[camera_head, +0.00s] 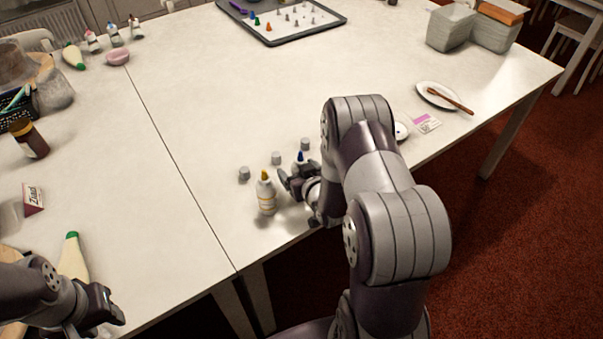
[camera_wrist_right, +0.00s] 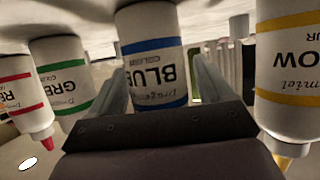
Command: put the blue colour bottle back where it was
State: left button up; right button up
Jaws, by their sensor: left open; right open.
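The blue colour bottle (camera_head: 300,161) stands on the table, mostly hidden behind my right gripper (camera_head: 294,180). In the right wrist view, which is upside down, the blue bottle (camera_wrist_right: 155,50) shows its blue bands and label between the two open fingers. I cannot tell whether they touch it. The yellow bottle (camera_head: 266,195) stands close beside the gripper; it also shows in the right wrist view (camera_wrist_right: 288,75). Green (camera_wrist_right: 62,75) and red (camera_wrist_right: 25,95) bottles stand on the other side. My left gripper (camera_head: 108,308) is open and empty at the lower left.
Several grey caps (camera_head: 244,173) lie beside the bottles. A plate with a brush (camera_head: 424,90) and a pink card (camera_head: 426,122) lie to the right. A dark tray (camera_head: 330,26) with small tips is at the back. The table's middle is clear.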

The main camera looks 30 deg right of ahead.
jog(key=v, duration=1.1)
jog(key=s+a+r+g, duration=0.3)
jog(key=s+a+g, duration=0.2)
jog(key=g, duration=0.1)
jog(key=s+a+r+n+g+y, duration=0.1)
jog(key=s+a+r+g, duration=0.2)
jog(key=s+a+g, duration=0.2)
jog(key=shift+a+r+n+g+p, duration=0.3)
jog(key=shift+a+g+p, duration=0.05)
jog(key=shift+a+g, duration=0.3)
jog(key=shift+s+d, duration=0.1)
